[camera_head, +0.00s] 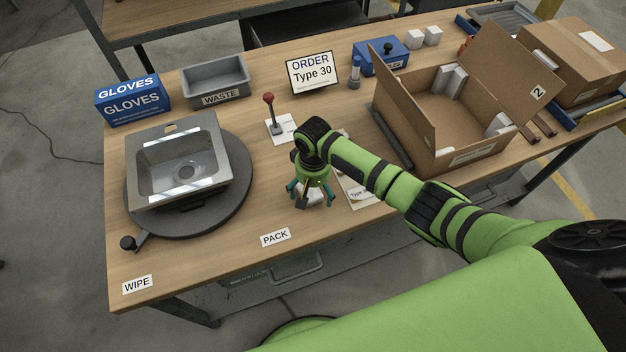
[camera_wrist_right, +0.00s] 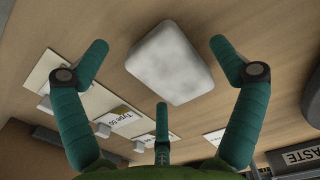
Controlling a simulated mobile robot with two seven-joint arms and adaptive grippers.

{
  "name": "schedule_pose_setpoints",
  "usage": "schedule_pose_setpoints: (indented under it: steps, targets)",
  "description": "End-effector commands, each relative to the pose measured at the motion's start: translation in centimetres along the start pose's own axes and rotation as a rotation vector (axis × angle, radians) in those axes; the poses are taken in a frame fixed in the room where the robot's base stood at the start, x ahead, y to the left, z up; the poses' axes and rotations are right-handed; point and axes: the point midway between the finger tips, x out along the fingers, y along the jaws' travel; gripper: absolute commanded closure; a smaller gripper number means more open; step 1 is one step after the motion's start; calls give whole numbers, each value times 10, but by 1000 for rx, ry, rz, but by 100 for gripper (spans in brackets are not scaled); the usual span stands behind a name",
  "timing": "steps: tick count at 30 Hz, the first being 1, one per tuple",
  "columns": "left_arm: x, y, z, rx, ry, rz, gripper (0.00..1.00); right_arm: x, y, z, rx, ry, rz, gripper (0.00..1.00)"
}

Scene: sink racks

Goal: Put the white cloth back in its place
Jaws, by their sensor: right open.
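The white cloth (camera_wrist_right: 170,62) is a folded, rounded pad lying on the bench top in the right wrist view. It lies beyond and between the spread fingers, and I see no finger touching it. My right gripper (camera_head: 311,194) is open and points down over the middle of the bench, near the PACK label. It hides most of the cloth in the head view. My left gripper is not in view.
A grey sink (camera_head: 185,165) sits on a dark turntable at the left, with a WIPE label (camera_head: 137,284) in front. A red-knobbed lever (camera_head: 269,110) stands behind my gripper. An open carton (camera_head: 447,130) is at the right.

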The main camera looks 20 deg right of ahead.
Motion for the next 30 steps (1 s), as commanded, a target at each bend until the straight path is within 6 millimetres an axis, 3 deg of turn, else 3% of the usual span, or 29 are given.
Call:
schedule_pose_setpoints:
  steps: [12,18,30]
  targets:
    - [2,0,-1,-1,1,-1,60,-80,-1,-2,-1,6,-3,6]
    - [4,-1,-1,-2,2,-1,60,-109,0,-1,0,3,-2,6]
    - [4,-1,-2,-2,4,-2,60,-120,0,-1,1,1,-1,6]
